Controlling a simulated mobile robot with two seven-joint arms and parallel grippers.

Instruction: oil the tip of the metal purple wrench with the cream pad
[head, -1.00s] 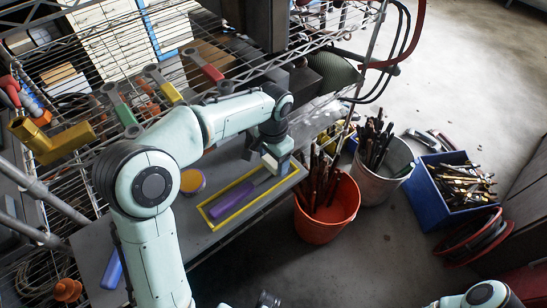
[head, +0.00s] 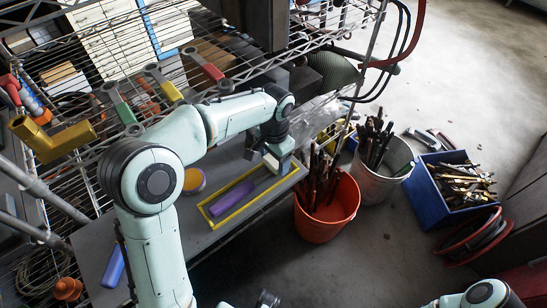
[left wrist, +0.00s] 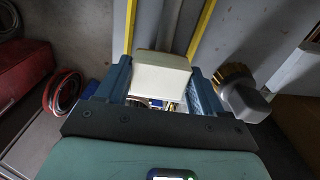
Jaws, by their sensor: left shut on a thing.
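The purple wrench (head: 232,198) lies inside a yellow rectangle on the grey board, purple handle toward the lower left and grey metal shaft toward the upper right. My left gripper (head: 276,165) is over the upper-right end of the rectangle, where the wrench's tip end is hidden. It is shut on the cream pad (left wrist: 160,68), a pale block between the blue fingers in the left wrist view. The grey shaft (left wrist: 170,20) runs under the pad there. I cannot tell whether pad and metal touch. My right gripper is not identifiable.
A round tin with a yellowish top (head: 193,180) stands left of the rectangle, close to my arm. A blue handle (head: 113,267) lies at the board's left. An orange bucket (head: 330,225) stands beyond the board's right edge. Coloured wrenches rest on the wire rack behind.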

